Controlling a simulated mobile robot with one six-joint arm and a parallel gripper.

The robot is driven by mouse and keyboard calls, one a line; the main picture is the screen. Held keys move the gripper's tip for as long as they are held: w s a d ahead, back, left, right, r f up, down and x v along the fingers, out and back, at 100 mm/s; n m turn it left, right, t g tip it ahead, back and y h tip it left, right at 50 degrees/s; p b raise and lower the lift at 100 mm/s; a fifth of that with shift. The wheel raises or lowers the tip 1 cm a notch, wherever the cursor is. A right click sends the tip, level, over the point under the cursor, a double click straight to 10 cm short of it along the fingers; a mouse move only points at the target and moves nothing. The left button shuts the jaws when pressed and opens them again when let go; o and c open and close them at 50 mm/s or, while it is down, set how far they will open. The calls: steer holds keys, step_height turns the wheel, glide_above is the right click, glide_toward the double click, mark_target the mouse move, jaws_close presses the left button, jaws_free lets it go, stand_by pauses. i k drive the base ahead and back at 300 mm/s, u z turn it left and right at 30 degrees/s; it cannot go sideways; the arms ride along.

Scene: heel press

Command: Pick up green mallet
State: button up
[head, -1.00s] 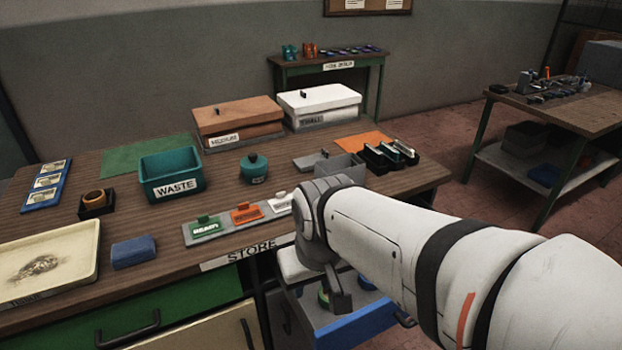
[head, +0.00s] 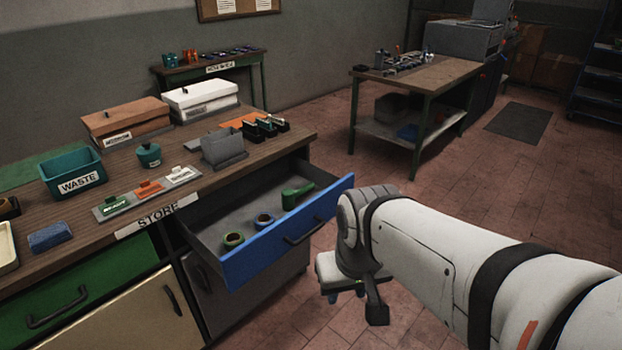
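A green object with a rounded end (head: 297,195), which looks like the green mallet, lies in the open blue-fronted drawer (head: 290,238), toward its right end. Its full shape is hard to make out at this size. My gripper (head: 345,292) hangs at the end of my white arm, outside the drawer and to the right of its front. It is apart from the green object. Its fingers are small and partly hidden by my wrist, so I cannot tell whether they are open.
The workbench (head: 195,200) above holds a waste bin (head: 72,176), labelled boxes and tags. Another table (head: 420,78) stands farther back. Red floor between is clear.

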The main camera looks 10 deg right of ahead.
mark_target(289, 196)
steer(key=z, duration=1)
steer(key=i, duration=1)
steer(key=u, duration=0.45)
steer(key=i, duration=0.7)
steer(key=u, duration=0.55)
